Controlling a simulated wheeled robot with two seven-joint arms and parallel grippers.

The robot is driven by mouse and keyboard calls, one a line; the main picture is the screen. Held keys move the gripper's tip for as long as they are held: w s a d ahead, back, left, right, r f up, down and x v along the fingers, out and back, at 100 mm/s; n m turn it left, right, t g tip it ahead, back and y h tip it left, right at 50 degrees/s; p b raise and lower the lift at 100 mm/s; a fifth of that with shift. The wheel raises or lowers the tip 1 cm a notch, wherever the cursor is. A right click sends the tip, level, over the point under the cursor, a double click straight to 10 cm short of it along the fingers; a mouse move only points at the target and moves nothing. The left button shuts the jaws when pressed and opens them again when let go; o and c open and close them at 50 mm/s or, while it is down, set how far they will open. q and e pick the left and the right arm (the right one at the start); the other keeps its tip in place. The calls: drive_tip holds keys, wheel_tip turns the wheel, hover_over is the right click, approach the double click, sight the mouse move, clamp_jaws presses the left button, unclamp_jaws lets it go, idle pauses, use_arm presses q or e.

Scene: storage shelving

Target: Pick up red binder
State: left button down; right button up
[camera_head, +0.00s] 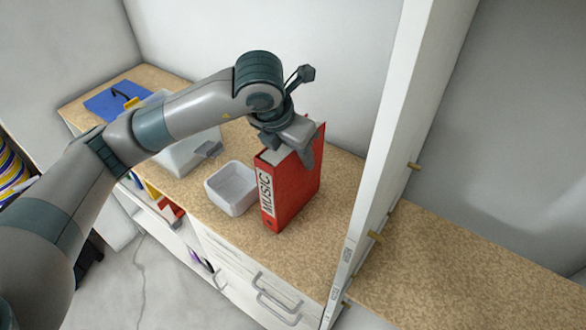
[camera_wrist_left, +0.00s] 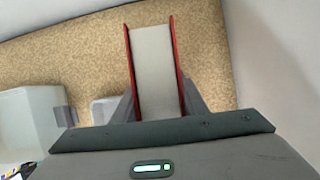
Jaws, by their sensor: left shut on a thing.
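The red binder (camera_head: 293,192) stands upright, with a white label reading MUSIC on its spine. It is at or just above the brown speckled shelf top; I cannot tell if its bottom touches. My left gripper (camera_head: 304,150) comes down from above and is shut on the binder's upper part. In the left wrist view the binder (camera_wrist_left: 154,70) shows from above, its two red covers around a pale middle, with the gripper's fingers (camera_wrist_left: 158,105) on its two outer sides. The right gripper is not in view.
A small white open box (camera_head: 231,188) stands just left of the binder. Further left are a larger translucent container (camera_head: 185,155) and a blue item (camera_head: 112,103). A tall white upright panel (camera_head: 385,140) rises to the right. Drawers with handles (camera_head: 275,298) are below the top.

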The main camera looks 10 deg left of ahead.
use_arm(q)
wheel_tip(320, 180, up, 9)
drive_tip(key=shift+w+r+b, duration=0.1)
drive_tip(key=shift+b, duration=1.05)
drive_tip(key=shift+r, duration=0.65)
